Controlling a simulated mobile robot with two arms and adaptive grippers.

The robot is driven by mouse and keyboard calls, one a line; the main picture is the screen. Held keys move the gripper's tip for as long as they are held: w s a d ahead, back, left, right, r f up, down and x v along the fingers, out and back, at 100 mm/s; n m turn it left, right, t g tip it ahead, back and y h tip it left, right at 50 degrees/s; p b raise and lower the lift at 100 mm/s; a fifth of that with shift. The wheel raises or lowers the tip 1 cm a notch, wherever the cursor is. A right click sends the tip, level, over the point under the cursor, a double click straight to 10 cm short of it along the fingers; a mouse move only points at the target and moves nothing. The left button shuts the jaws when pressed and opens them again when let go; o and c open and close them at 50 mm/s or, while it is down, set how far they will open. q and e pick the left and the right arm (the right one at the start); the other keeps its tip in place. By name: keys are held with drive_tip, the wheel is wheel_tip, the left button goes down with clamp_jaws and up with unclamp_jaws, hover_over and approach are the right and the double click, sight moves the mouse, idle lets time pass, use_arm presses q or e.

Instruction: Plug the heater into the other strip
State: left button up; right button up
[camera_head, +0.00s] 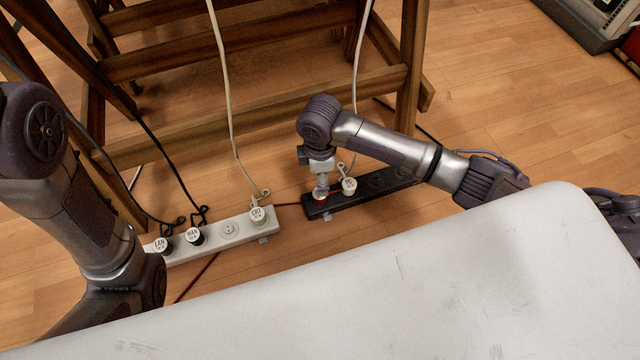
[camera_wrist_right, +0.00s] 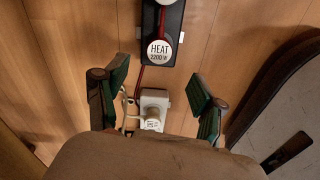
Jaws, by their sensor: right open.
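The heater plug, a white round cap reading HEAT 2200 W (camera_wrist_right: 159,50), sits in an end socket of the black power strip (camera_wrist_right: 180,20). In the head view the black strip (camera_head: 372,194) lies on the floor, and my right gripper (camera_head: 321,186) is over its left end, partly hiding the heater plug (camera_head: 319,197). In the wrist view my right gripper (camera_wrist_right: 157,88) is open and empty, its fingers short of the cap.
LAN (camera_head: 161,244), WAN (camera_head: 194,236) and CRT (camera_head: 257,214) plugs sit in the white strip. Another white plug (camera_head: 349,186) stands beside the heater plug. White and black cords rise past a wooden frame (camera_head: 260,119). A pale tabletop (camera_head: 420,290) fills the foreground.

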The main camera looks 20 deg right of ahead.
drive_tip(key=shift+r, duration=1.1)
